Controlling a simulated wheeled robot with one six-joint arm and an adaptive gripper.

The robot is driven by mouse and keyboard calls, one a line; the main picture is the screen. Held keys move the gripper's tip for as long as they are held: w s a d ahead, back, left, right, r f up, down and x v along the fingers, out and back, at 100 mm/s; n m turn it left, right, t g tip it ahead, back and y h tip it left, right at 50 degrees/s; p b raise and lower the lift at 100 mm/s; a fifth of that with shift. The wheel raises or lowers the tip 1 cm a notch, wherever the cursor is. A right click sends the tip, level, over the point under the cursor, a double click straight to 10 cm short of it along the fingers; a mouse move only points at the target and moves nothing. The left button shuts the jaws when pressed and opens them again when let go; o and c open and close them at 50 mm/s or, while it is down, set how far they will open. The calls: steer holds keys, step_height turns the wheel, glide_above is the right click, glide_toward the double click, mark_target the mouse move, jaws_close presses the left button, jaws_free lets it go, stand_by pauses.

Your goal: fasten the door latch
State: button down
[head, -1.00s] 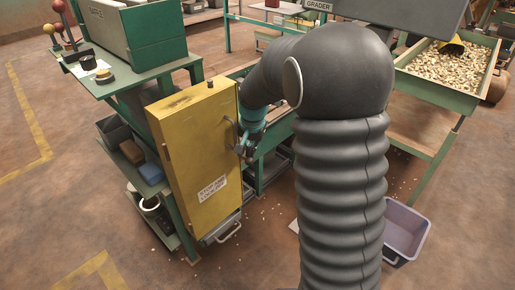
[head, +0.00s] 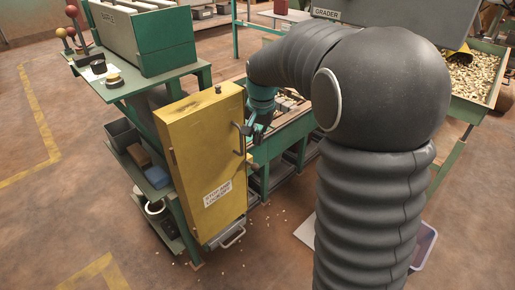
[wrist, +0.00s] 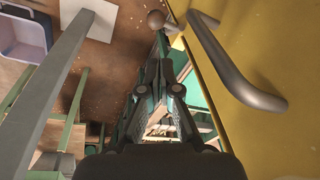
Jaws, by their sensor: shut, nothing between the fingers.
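The yellow door (head: 205,150) stands upright on the green-framed machine, with a white label on its lower part. A grey bar handle (wrist: 232,62) is on its face in the wrist view. A round brownish knob (wrist: 156,19) shows near the door's edge there; it looks like the latch's end, but how the latch sits cannot be told. My gripper (wrist: 159,66) is shut and empty, beside the door edge and apart from the handle and knob. In the head view my gripper (head: 250,130) is small and dark at the door's right edge, partly covering the latch area.
A green shelf (head: 150,80) with a hopper stands behind the door. A green-framed bench (head: 285,135) lies beyond my gripper. A lilac bin (wrist: 22,25) is on the floor. Floor in front of the door is mostly clear, with scattered nuts.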

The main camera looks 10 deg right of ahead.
steer(key=r, duration=0.3)
steer(key=shift+s+r, duration=0.1)
steer(key=shift+s, duration=0.15)
steer(key=shift+d, duration=0.1)
steer(key=d+f+m+y+b, duration=0.1)
steer(key=d+f+m+y, duration=0.1)
steer(key=d+m, duration=0.35)
steer(key=d+f+m+y, duration=0.1)
steer(key=d+f+m, duration=0.15)
steer(key=d, duration=0.65)
steer(key=a+y, duration=0.1)
steer(key=a+r+m+y, duration=0.1)
steer(key=a+r+m+g, duration=0.1)
steer(key=shift+s+a+r+y, duration=0.2)
steer(key=shift+s+a+y, duration=0.05)
steer(key=shift+s+y, duration=0.15)
